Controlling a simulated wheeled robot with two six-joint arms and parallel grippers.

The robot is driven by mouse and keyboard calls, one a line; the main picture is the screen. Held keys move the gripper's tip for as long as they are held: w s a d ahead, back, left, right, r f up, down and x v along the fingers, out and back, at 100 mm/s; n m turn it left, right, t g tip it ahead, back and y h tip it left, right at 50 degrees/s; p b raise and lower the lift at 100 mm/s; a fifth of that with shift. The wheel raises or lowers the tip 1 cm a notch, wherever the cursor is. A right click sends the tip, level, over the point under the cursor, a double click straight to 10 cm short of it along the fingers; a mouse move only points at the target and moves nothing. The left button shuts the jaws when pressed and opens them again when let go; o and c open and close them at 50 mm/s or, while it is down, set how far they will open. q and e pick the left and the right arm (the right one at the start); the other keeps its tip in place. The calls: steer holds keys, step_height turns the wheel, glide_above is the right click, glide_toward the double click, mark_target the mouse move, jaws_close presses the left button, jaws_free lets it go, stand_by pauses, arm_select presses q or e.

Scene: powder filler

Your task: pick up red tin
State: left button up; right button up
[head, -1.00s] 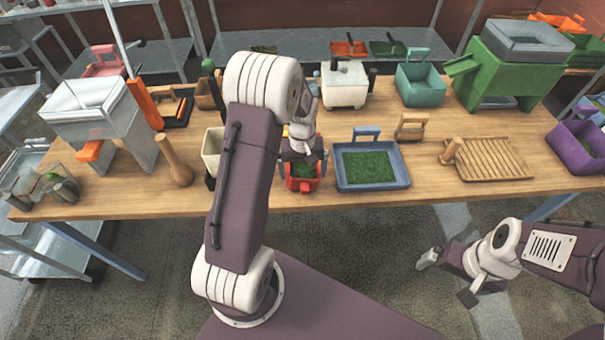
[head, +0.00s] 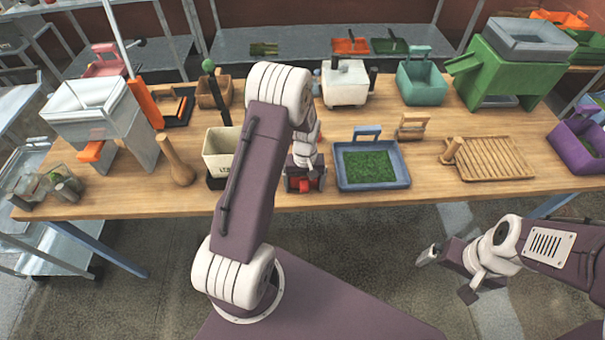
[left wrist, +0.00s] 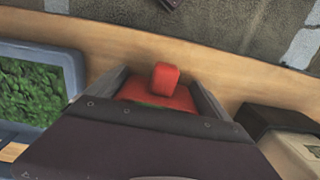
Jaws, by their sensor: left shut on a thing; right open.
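The red tin (head: 305,185) stands near the front edge of the wooden table, left of the blue tray. It also shows in the left wrist view (left wrist: 165,82), with its red knob-like handle toward the table's front edge and a little green stuff inside. My left gripper (head: 304,180) is over it from above, its two fingers on either side, shut on the tin. The gripper hides most of the tin in the head view. Whether the tin is off the table is hard to tell. My right gripper (head: 448,276) is open and empty, in front of the table.
The blue tray (head: 405,180) with green powder is close on the right. A cream container (head: 217,158) on a dark base stands close on the left. A wooden pestle (head: 176,163) is further left, a ribbed wooden board (head: 500,160) further right. Floor in front is clear.

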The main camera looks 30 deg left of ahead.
mark_target(303, 181)
arm_select(q)
steer(key=shift+a, duration=0.25)
steer(key=shift+s+a, duration=0.1)
steer(key=shift+a, duration=0.75)
steer(key=shift+r, duration=0.35)
steer(key=r, duration=0.1)
steer(key=d+r, duration=0.2)
steer(key=r, duration=0.1)
steer(key=shift+s+d+r+b, duration=0.1)
steer(key=shift+s+d+b, duration=0.05)
steer(key=shift+s+b, duration=0.2)
steer(key=s+d+r, duration=0.4)
steer(key=s, duration=0.1)
steer(key=s+d+r+b, duration=0.1)
steer(key=s+d+r, duration=0.1)
steer(key=d, duration=0.1)
steer(key=shift+s+r, duration=0.1)
steer(key=shift+s, duration=0.2)
arm_select(e)
steer(key=shift+a+f, duration=0.2)
steer(key=shift+f, duration=0.35)
steer(key=shift+a+f, duration=0.15)
steer(key=shift+f, duration=0.35)
